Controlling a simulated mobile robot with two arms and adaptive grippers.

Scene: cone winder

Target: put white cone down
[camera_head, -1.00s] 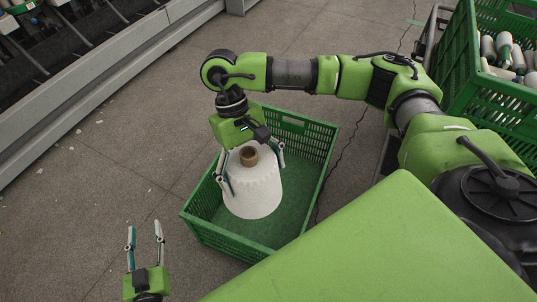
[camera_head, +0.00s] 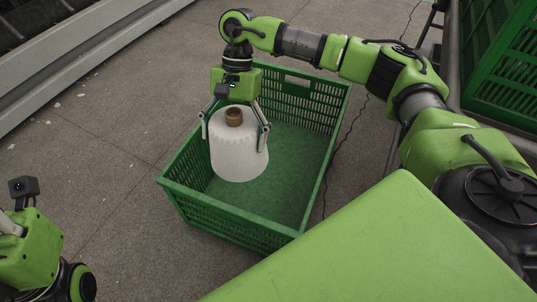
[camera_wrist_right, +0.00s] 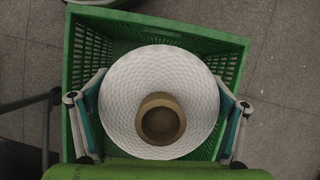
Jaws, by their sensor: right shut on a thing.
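The white cone (camera_head: 239,160) is a large wound package with a brown tube core (camera_head: 234,116) facing up. My right gripper (camera_head: 235,137) reaches down from above and is shut on the cone, one finger on each side. The cone is upright inside the outline of the green crate (camera_head: 240,236), towards its left part. I cannot tell whether its base touches the crate floor. In the right wrist view the cone (camera_wrist_right: 188,80) fills the middle, between the two fingers. Part of my left arm (camera_head: 30,250) shows at the lower left; its fingertips are not clearly visible.
The right part of the green crate's floor (camera_head: 295,160) is bare. Another green crate (camera_head: 500,60) stands at the upper right on a dark frame. A long grey machine edge (camera_head: 80,55) runs along the upper left. The grey floor around the crate is mostly clear.

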